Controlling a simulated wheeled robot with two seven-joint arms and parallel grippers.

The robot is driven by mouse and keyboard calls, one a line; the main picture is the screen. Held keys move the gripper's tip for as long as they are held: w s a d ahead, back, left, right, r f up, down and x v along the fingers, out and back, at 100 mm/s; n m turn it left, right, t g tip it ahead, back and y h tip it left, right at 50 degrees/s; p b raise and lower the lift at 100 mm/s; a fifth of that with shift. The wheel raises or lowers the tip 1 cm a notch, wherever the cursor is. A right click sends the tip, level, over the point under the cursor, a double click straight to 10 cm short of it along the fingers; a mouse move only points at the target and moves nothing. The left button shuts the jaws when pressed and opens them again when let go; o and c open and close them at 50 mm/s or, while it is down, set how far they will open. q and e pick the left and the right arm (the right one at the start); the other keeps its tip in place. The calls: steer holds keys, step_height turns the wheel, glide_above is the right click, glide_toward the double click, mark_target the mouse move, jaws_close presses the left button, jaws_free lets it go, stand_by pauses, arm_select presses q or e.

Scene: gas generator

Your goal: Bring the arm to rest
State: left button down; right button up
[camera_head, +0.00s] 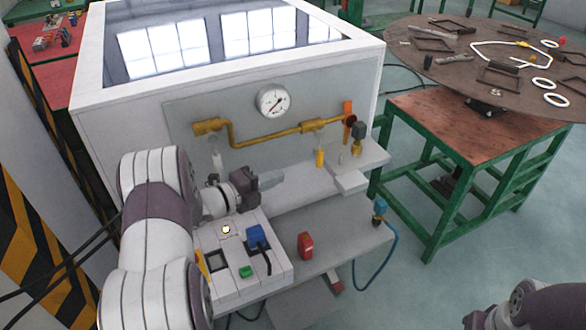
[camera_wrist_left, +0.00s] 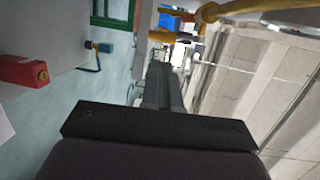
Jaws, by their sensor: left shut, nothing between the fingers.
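My left arm comes in from the left in the head view, bent over the front of the generator cabinet (camera_head: 130,120). Its gripper (camera_head: 272,180) is shut and empty, pointing right, above the grey shelf and below the yellow pipe (camera_head: 265,139). In the left wrist view the closed fingers (camera_wrist_left: 158,75) point ahead with nothing between them. My right arm shows only in part at the bottom right corner of the head view; its fingers are not visible.
A pressure gauge (camera_head: 273,101) sits on the cabinet panel. Below are a control box (camera_head: 215,262), a red block (camera_head: 305,245) and a blue-hosed fitting (camera_head: 379,210). A round table (camera_head: 440,75) with loose parts stands on a green-framed bench (camera_head: 440,125) at right.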

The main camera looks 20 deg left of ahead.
arm_select(q)
steer(key=s+d+f+n+g+y, duration=0.1)
steer(key=s+d+n+g+y, duration=0.35)
steer(key=s+n, duration=0.5)
steer(key=s+d+f+n+g+y, duration=0.1)
steer(key=s+d+n+g+y, duration=0.45)
steer(key=n, duration=0.75)
steer(key=s+d+r+g+h+p, duration=0.1)
steer(key=s+r+p, duration=0.2)
steer(key=r+p, duration=0.2)
steer(key=s+d+r+n+g+p, duration=0.1)
steer(key=s+r+g+p, duration=0.1)
steer(key=r+p, duration=0.3)
steer(key=shift+s+r+h+p, duration=0.25)
steer(key=shift+s+h+p, duration=0.15)
steer(key=shift+s+p, duration=0.35)
